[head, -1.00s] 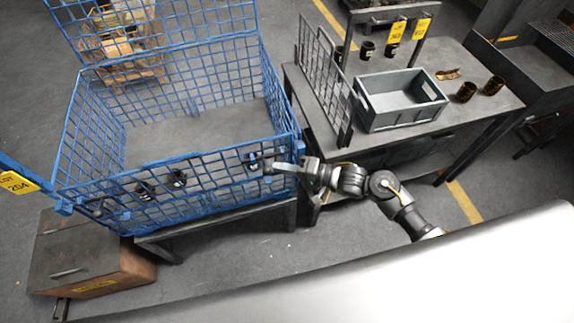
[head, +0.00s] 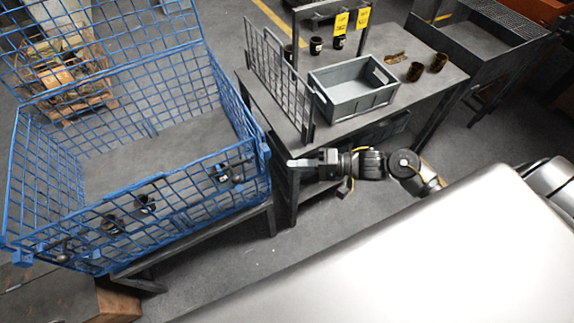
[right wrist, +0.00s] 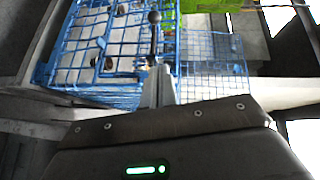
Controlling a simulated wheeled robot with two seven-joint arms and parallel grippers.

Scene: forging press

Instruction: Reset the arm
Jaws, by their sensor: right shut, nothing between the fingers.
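My right arm reaches in from the lower right in the head view. Its gripper (head: 298,163) is shut and empty, pointing left in the air between the blue wire cage (head: 262,150) and the front of the table. In the right wrist view the shut fingers (right wrist: 157,85) stand in front of the blue mesh, which fills the upper part. My left gripper is not in view.
A grey table (head: 425,85) carries a grey bin (head: 355,110), a wire rack (head: 280,85) and several dark cups. Dark cylindrical parts (head: 145,204) sit at the cage's near wall. A wooden box (head: 118,303) stands lower left.

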